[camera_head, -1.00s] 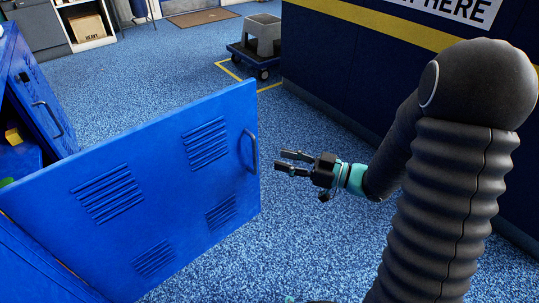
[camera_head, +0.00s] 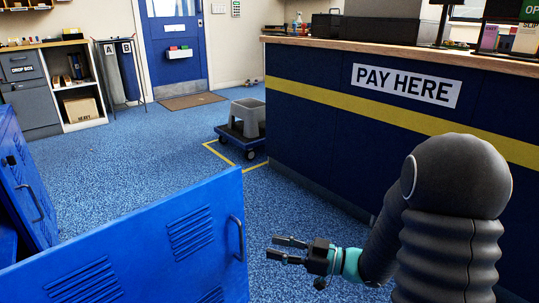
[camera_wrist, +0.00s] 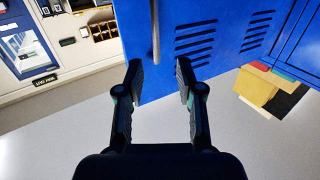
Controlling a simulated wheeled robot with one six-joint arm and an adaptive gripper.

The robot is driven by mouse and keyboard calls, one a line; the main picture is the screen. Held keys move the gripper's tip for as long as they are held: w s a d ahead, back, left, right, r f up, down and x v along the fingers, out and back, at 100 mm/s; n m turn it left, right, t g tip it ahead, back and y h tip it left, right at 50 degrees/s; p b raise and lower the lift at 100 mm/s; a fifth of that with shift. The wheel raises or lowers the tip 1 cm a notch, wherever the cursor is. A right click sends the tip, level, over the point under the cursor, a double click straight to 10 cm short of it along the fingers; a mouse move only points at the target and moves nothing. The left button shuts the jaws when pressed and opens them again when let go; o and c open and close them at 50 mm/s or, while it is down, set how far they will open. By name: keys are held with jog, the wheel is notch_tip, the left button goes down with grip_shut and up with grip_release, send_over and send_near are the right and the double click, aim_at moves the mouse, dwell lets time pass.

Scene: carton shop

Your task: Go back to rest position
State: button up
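My gripper (camera_head: 287,250) is open and empty, pointing left in the head view. It is just right of the open blue locker door (camera_head: 205,215) and its handle (camera_head: 238,238), with a visible gap in the picture. In the wrist view the two fingers (camera_wrist: 158,80) are spread apart with nothing between them. The blue door (camera_wrist: 185,45) and its handle (camera_wrist: 156,30) show beyond the fingertips.
A second locker door (camera_head: 25,190) stands at the far left. A navy pay counter (camera_head: 310,130) runs along the right. A grey step stool (camera_head: 247,115) sits on a blue dolly (camera_head: 240,143) inside yellow floor tape. Blue carpet (camera_head: 130,165) is clear between them.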

aim_at(241, 238)
jog(key=x, duration=0.9)
jog(key=shift+w+a+f, duration=0.1)
jog(key=shift+w+a, duration=0.05)
jog(key=shift+a, duration=0.15)
jog(key=shift+d, duration=0.1)
